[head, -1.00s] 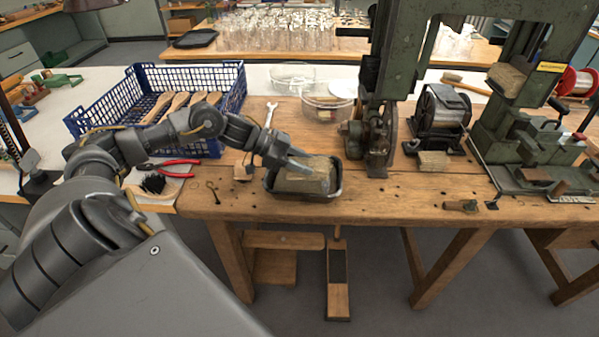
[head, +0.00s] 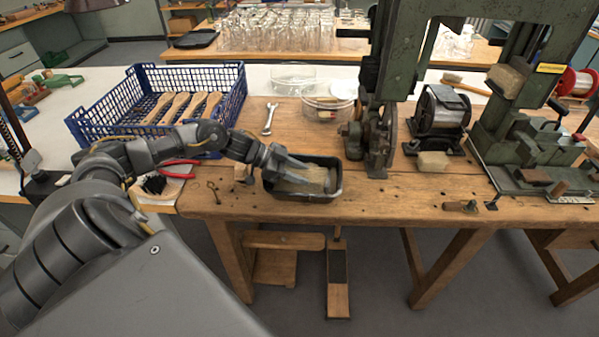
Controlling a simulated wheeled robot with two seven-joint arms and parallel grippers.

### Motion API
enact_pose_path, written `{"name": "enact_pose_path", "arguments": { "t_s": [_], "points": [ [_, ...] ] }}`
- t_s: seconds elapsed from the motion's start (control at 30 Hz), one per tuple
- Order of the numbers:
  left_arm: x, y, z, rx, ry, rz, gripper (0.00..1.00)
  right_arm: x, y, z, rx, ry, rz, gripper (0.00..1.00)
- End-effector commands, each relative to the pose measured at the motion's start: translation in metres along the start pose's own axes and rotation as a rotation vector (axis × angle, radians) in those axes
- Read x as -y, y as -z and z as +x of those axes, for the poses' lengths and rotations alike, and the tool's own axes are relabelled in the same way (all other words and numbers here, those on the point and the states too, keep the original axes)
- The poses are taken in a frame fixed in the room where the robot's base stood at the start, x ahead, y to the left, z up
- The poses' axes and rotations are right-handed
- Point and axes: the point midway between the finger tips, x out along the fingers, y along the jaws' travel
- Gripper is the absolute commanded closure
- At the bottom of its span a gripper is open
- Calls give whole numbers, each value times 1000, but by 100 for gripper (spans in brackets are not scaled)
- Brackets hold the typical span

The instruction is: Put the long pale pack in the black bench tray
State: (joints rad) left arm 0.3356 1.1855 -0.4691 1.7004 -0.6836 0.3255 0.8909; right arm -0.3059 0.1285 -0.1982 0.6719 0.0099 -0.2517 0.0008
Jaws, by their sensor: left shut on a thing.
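The black bench tray (head: 303,196) stands on the wooden bench near its front edge. The long pale pack (head: 316,176) is inside the tray's outline, low between its walls. My left gripper (head: 300,176) reaches in from the left over the tray's left rim, its fingers shut on the pack. I cannot tell whether the pack touches the tray floor. My right gripper is not in view.
A blue crate (head: 100,127) with wooden brush handles stands to the left. Red pliers (head: 178,163) and a wrench (head: 270,118) lie nearby. A green machine (head: 377,130) stands right of the tray. A pale block (head: 433,161) lies further right.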

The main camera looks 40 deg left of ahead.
Motion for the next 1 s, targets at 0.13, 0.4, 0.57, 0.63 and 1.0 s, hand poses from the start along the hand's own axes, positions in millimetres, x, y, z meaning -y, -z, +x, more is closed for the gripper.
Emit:
{"name": "enact_pose_path", "arguments": {
  "t_s": [0.13,0.4,0.57,0.63,1.0],
  "points": [
    [0,-1,0,0,0,0,46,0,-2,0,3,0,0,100],
    [0,0,0,0,0,0,40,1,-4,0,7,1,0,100],
    [0,1,-4,2,1,0,40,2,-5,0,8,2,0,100],
    [0,0,-13,3,2,1,40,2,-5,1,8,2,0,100],
    [0,0,-85,9,0,-4,40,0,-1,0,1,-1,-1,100]
  ]
}}
